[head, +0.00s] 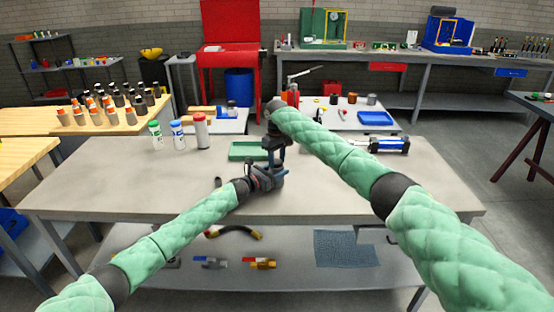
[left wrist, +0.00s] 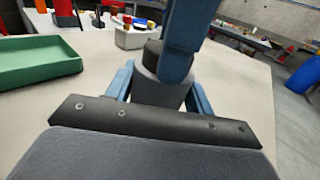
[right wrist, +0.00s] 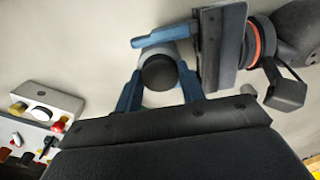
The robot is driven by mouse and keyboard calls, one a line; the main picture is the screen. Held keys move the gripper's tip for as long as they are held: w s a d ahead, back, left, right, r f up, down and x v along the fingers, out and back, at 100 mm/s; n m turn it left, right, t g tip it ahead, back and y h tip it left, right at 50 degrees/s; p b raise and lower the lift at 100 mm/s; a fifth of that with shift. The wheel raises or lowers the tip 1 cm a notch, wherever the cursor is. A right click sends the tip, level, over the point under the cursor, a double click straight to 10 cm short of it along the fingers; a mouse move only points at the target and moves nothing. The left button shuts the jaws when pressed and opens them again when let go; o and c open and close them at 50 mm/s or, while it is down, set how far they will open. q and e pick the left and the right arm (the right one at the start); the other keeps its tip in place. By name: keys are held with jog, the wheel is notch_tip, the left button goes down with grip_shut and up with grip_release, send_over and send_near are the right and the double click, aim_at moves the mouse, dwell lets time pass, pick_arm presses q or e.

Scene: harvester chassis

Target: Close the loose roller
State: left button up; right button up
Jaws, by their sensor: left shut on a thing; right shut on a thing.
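The roller is a grey cylinder (left wrist: 158,92) with a dark top, upright between both grippers above the middle of the workbench (head: 120,185). In the right wrist view its round black top (right wrist: 158,73) faces the camera. My left gripper (head: 275,178) comes in from the side and is shut on the grey body. My right gripper (head: 276,148) comes down from above and is shut around the upper part. In the head view the grippers hide most of the roller. Whether the top sits fully down on the body cannot be told.
A green tray (head: 248,151) lies just behind the grippers. Three capped bottles (head: 178,134) stand at the back left and a blue and silver device (head: 390,145) at the back right. A small dark piece (head: 217,183) lies left of my left gripper. The bench's front right is clear.

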jog(key=shift+f, duration=0.15)
jog(key=shift+r, duration=0.4)
jog(key=shift+r, duration=0.2)
dwell(0.9)
jog(key=shift+s+d+f, duration=0.1)
jog(key=shift+f, duration=0.85)
dwell(0.9)
jog(key=shift+r, duration=0.2)
jog(key=shift+r, duration=0.3)
jog(key=shift+r, duration=0.5)
dwell(0.7)
